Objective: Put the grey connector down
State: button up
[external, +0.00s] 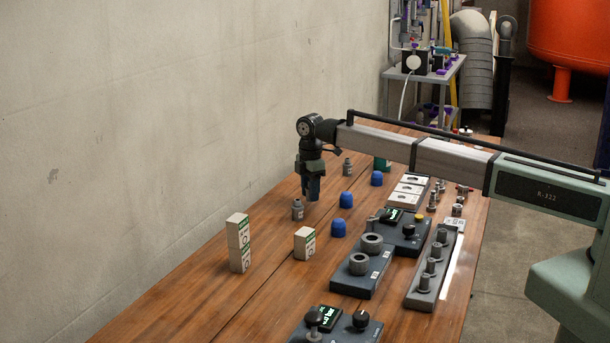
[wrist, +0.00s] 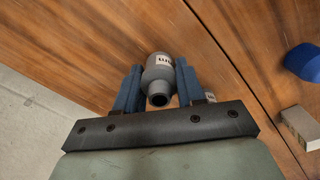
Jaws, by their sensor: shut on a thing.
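The grey connector (wrist: 158,75) is between the two blue fingers of my gripper (wrist: 158,88) in the wrist view. It has a pale printed label and an open round end facing the camera. My gripper is shut on it. In the external view my gripper (external: 312,198) points down over the left part of the table. A small grey bottle-shaped part (external: 298,211) shows just left of and below the fingertips there; I cannot tell whether it is the held one. The gap between connector and table is unclear.
Blue caps (external: 339,228) stand right of my gripper on the wooden table (external: 200,290). White boxes (external: 305,243) stand nearer the camera, some stacked. Another grey part (external: 347,167) stands behind. Dark fixtures (external: 361,273) line the right side. Bare wood shows at the front left.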

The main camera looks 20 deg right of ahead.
jog(key=shift+f, duration=0.85)
jog(key=shift+f, duration=0.1)
jog(key=o, duration=1)
jog(key=shift+o, duration=0.2)
notch_tip(320, 180, up, 12)
jog(key=shift+r, duration=0.15)
